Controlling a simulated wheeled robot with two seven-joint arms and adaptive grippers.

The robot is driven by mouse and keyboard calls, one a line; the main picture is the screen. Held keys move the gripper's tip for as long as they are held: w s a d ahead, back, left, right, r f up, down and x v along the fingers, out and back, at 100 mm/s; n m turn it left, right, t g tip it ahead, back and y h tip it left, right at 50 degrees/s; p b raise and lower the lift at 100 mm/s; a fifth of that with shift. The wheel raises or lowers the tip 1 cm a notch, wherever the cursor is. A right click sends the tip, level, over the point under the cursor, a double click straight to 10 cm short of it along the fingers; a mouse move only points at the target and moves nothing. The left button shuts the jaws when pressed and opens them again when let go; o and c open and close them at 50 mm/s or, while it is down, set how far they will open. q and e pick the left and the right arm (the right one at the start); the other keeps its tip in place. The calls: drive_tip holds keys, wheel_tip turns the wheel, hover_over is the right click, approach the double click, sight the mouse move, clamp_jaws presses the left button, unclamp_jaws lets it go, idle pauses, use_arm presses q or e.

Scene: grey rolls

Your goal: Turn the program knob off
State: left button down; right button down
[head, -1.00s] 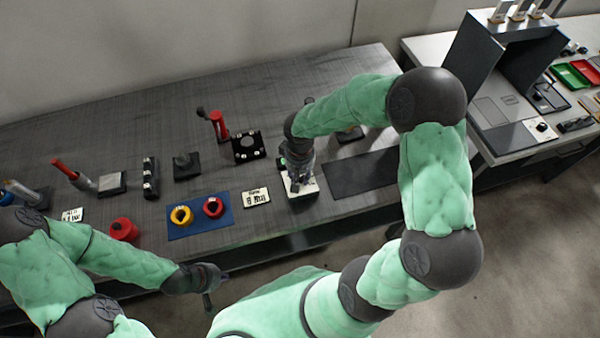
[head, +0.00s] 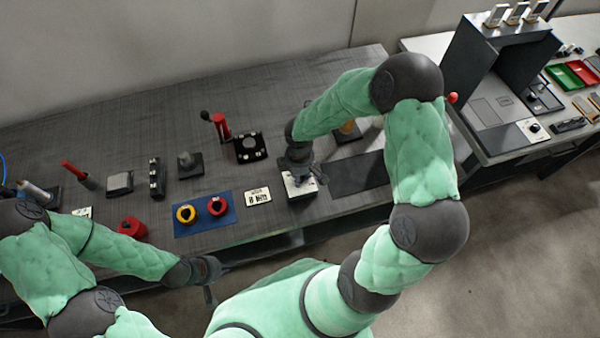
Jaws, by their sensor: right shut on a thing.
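A white-topped knob panel (head: 302,191) sits near the front edge of the long grey bench. My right gripper (head: 299,178) points down over it and is shut on the knob, which the fingers and wrist mostly hide. I cannot read the knob's angle or any marks on the panel. My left gripper (head: 208,285) hangs low in front of the bench, away from the panel; its finger gap cannot be made out.
A small label plate (head: 257,195) and a blue board (head: 228,223) with yellow and red round knobs lie left of the panel. A black plate (head: 360,174) lies right. A red lever (head: 221,125) stands behind. Another bench with a dark frame (head: 488,52) is at the right.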

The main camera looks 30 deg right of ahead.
drive_tip(key=shift+w+r+n+p, duration=0.1)
drive_tip(key=shift+n+p, duration=0.25)
drive_tip(key=shift+n, duration=0.4)
drive_tip(key=shift+w+r+n+p, duration=0.1)
drive_tip(key=shift+n+p, duration=0.25)
drive_tip(key=shift+n, duration=0.4)
drive_tip(key=shift+a+f, duration=0.1)
drive_tip(key=c, duration=1)
unclamp_jaws()
drive_tip(key=shift+o, duration=0.2)
drive_tip(key=shift+a, duration=0.1)
drive_tip(key=shift+s, duration=0.1)
wheel_tip(320, 180, up, 12)
